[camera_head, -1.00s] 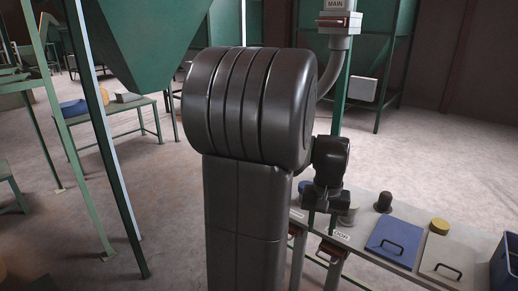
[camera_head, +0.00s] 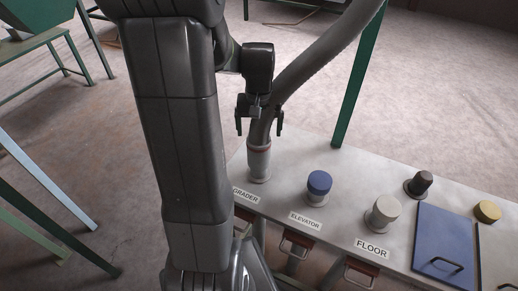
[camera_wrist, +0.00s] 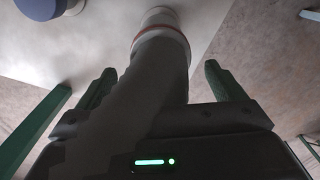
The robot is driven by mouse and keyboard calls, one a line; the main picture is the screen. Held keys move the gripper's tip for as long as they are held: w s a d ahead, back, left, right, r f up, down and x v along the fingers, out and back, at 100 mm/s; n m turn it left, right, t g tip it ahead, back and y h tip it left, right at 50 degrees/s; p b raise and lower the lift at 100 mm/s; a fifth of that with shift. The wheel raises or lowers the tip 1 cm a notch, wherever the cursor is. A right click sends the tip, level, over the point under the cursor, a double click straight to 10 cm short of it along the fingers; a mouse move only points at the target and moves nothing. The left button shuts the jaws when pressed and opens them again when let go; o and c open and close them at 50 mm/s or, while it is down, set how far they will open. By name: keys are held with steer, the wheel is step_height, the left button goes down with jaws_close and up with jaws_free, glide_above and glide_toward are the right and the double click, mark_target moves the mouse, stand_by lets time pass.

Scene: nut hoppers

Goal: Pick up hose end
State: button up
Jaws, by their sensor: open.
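The grey hose end (camera_head: 259,164), a pale cuff with a reddish ring, stands upright on the port labelled GRADER. The grey hose (camera_head: 325,55) rises from it and curves up to the right. My gripper (camera_head: 259,127) is open, pointing down, a little above the cuff. Its fingers appear on either side of the hose; whether they touch it I cannot tell. In the wrist view, the hose runs between the open fingers of my gripper (camera_wrist: 163,82), and the hose end (camera_wrist: 160,32) shows beyond the fingertips.
A blue-capped port (camera_head: 319,186) labelled ELEVATOR and a pale-capped port (camera_head: 383,213) labelled FLOOR stand to the right. A dark cap (camera_head: 419,184), a yellow cap (camera_head: 487,211) and a blue lid (camera_head: 446,243) lie farther right. A green post (camera_head: 358,80) rises behind the bench.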

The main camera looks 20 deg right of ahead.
mark_target(259, 138)
step_height(259, 138, down, 2)
steer(key=shift+f, duration=0.2)
steer(key=shift+s+a+f, duration=0.1)
steer(key=shift+s+f, duration=0.05)
steer(key=shift+f, duration=0.3)
step_height(259, 138, down, 5)
steer(key=shift+s+a+r+p, duration=0.1)
steer(key=shift+p, duration=0.25)
steer(key=shift+c, duration=0.4)
steer(key=c, duration=1.1)
steer(key=shift+c, duration=0.2)
steer(key=shift+r, duration=0.1)
